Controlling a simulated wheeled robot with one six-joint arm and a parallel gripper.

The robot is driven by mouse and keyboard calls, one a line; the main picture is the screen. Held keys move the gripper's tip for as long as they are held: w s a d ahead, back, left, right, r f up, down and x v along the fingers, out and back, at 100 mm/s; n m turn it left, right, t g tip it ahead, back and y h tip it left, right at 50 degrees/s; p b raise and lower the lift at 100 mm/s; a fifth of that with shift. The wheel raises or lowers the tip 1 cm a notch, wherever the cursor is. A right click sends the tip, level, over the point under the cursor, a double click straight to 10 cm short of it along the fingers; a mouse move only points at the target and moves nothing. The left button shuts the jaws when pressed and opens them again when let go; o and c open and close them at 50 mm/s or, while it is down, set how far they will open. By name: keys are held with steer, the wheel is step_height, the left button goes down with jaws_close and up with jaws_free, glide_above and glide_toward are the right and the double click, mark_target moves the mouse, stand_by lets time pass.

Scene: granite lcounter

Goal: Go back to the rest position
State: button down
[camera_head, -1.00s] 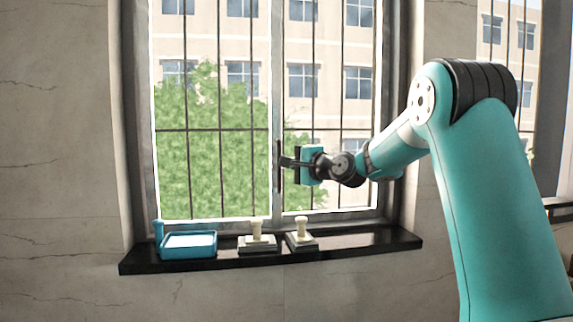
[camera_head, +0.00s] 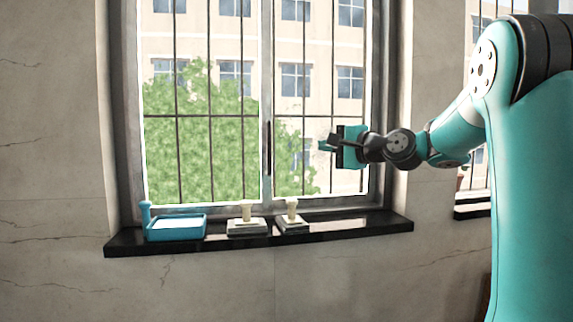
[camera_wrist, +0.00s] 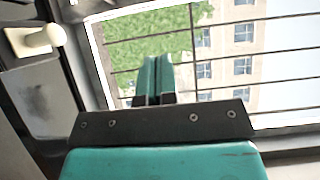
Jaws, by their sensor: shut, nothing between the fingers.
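My gripper (camera_head: 328,142) is raised in front of the window, above the right part of the dark sill, and points left. In the wrist view my gripper (camera_wrist: 155,62) has its two teal fingers together with nothing between them. It touches nothing in view.
On the dark sill (camera_head: 350,228) stand a blue tray (camera_head: 176,235) with a blue upright knob at its left, and two pale-handled stamp-like blocks, one (camera_head: 247,222) in the middle and one (camera_head: 292,218) to its right. The barred window (camera_head: 235,115) is behind. The sill's right part is bare.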

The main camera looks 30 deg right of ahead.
steer(key=s+a+f+n+g+y, duration=0.1)
steer(key=s+a+f+n+g, duration=0.2)
steer(key=a, duration=0.5)
steer(key=s+a+f+n+g+y, duration=0.1)
steer(key=a+f+n+g, duration=0.25)
steer(key=a, duration=0.35)
steer(key=s+a+f+n+g+y, duration=0.15)
steer(key=a+f+n, duration=0.25)
steer(key=a, duration=0.4)
steer(key=s+a+f+n+g+h, duration=0.1)
steer(key=s+a+f+n+g, duration=0.1)
steer(key=s, duration=0.6)
steer(key=s+a+f+n+g+h, duration=0.1)
steer(key=s+a+f+n+g, duration=0.2)
steer(key=s+f+n, duration=0.3)
steer(key=s+a+f+n+g+h, duration=0.1)
steer(key=s+a+f+n+g, duration=0.2)
steer(key=s, duration=0.6)
steer(key=shift+s+a+f+n+g, duration=0.3)
steer(key=shift+f+n+g, duration=0.2)
steer(key=shift+g, duration=0.3)
